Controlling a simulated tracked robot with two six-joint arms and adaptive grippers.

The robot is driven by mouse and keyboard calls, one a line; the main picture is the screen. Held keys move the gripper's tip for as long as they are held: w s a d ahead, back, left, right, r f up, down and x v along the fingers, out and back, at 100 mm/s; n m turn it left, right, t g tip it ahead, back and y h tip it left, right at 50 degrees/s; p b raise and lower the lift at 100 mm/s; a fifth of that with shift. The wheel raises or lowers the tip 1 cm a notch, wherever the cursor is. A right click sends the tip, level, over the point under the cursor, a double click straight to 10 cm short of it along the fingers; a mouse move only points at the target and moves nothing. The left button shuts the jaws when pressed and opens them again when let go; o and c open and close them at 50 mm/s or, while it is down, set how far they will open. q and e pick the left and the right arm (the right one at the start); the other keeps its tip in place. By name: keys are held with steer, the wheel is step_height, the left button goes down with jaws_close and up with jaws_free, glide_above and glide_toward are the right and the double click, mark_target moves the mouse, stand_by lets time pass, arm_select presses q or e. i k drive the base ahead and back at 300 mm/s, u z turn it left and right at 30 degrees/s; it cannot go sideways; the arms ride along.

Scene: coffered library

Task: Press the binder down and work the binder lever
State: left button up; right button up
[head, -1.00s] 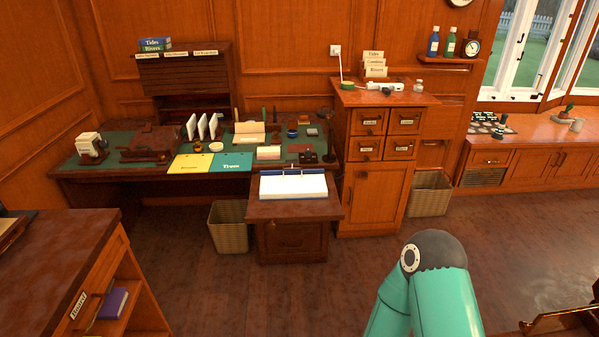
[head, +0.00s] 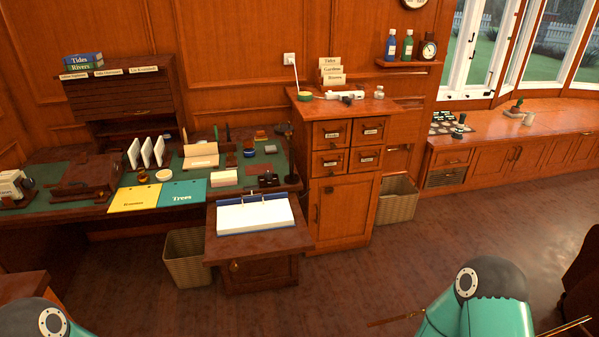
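The binder (head: 254,216) lies open on a low dark wooden cabinet in front of the desk. White pages fill it, and a blue edge shows along its back and side. A small metal fitting (head: 252,196) stands at the middle of its back edge; I cannot tell at this size how its lever is set. Parts of my two arms show at the bottom left and bottom right, well apart from the binder. Neither gripper is in view.
The desk (head: 46,199) behind holds yellow and teal folders (head: 182,194), upright cards and small stationery. Wicker baskets (head: 187,263) stand on both sides. A drawer cabinet (head: 345,207) rises right of the binder. The floor (head: 370,275) in front is clear.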

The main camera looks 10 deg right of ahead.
mark_target(256, 186)
steer(key=z, duration=0.15)
steer(key=i, duration=1.1)
steer(key=u, duration=0.25)
